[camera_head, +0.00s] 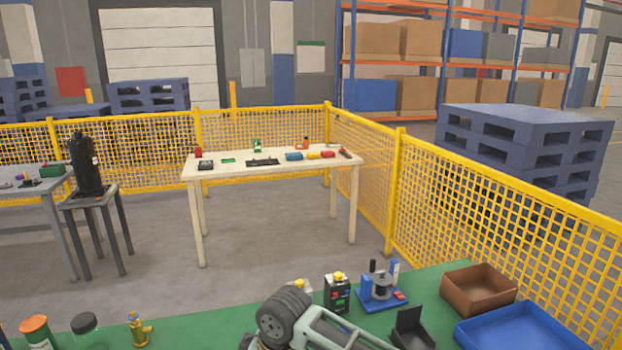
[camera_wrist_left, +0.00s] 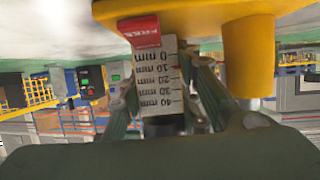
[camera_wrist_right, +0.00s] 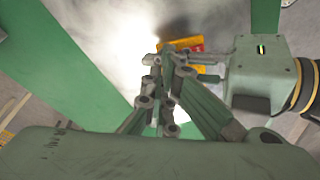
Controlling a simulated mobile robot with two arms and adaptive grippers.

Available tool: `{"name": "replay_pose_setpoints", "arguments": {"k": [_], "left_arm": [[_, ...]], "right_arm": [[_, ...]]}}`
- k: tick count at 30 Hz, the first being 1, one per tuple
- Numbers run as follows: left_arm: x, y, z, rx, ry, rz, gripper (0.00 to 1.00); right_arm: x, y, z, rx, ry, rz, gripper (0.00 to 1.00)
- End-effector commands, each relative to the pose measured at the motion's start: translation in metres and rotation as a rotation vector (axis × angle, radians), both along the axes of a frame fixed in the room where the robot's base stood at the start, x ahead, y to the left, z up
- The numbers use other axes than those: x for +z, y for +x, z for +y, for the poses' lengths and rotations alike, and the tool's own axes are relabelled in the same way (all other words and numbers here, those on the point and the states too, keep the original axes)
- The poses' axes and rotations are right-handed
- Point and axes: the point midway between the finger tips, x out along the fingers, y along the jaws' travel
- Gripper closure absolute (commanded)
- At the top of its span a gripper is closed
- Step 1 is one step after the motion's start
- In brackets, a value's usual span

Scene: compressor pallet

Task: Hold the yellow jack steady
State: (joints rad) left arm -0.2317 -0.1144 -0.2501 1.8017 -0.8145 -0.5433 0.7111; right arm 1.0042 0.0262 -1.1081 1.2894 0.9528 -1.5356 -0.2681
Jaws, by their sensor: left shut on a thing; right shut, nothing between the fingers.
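The yellow jack (camera_wrist_left: 190,25) fills the top of the left wrist view. I cannot make out the jack in the head view.
The green bench top (camera_head: 190,327) holds a blue microscope-like stand (camera_head: 381,290), a black box (camera_head: 337,293), a brown bin (camera_head: 479,288), a blue tray (camera_head: 520,328) and a brass fitting (camera_head: 140,330). A yellow mesh fence (camera_head: 500,210) runs along the right. A cream table (camera_head: 225,168) stands farther off.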

Motion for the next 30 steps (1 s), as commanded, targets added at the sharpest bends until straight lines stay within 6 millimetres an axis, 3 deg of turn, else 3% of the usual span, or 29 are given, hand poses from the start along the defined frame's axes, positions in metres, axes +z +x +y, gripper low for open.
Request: {"name": "replay_pose_setpoints", "arguments": {"k": [30], "left_arm": [[0.0042, 0.0014, -0.0050, -0.007, -0.010, -0.011, 1.00]], "right_arm": [[-0.0037, -0.0057, 0.0097, 0.002, 0.001, 0.005, 1.00]]}}
